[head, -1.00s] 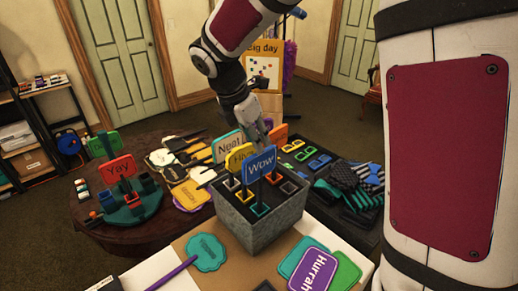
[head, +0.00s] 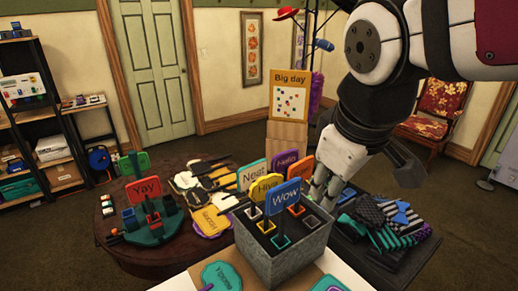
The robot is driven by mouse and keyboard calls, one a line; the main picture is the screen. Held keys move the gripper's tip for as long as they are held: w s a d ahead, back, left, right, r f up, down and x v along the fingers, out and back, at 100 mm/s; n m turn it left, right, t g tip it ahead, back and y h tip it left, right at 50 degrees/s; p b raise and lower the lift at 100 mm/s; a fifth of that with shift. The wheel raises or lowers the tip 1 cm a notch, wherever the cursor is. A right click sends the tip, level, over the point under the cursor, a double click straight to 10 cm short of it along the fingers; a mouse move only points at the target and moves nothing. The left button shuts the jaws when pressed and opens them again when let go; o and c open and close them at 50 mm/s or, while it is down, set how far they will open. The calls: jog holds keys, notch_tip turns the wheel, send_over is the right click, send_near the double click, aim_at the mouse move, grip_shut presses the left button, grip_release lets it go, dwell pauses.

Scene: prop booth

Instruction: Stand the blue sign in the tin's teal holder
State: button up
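The blue sign (head: 286,196), marked "Wow", stands upright at the front of the grey tin (head: 268,264). Its dark stick runs down to the teal holder (head: 281,242) at the tin's front and appears to stand in it; the foot is too small to see clearly. My gripper (head: 326,194) points down behind and to the right of the blue sign, apart from it. Its fingertips are small and partly lost behind the tin's back edge, so I cannot tell how far they are apart.
A yellow sign (head: 267,187) stands in the tin behind the blue one. White, purple and orange signs rise behind it. A round table (head: 125,252) with a "Yay" sign (head: 143,189) is at left. Dark fabrics (head: 385,235) lie on the right.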

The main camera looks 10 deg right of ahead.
jog(key=s+m, duration=0.2)
jog(key=s+m+t, duration=0.1)
jog(key=s+m+y, duration=0.1)
jog(key=s+m, duration=0.1)
jog(key=shift+s+a+f+m, duration=0.25)
jog(key=shift+s+a+m, duration=0.05)
jog(key=shift+w+f, duration=0.2)
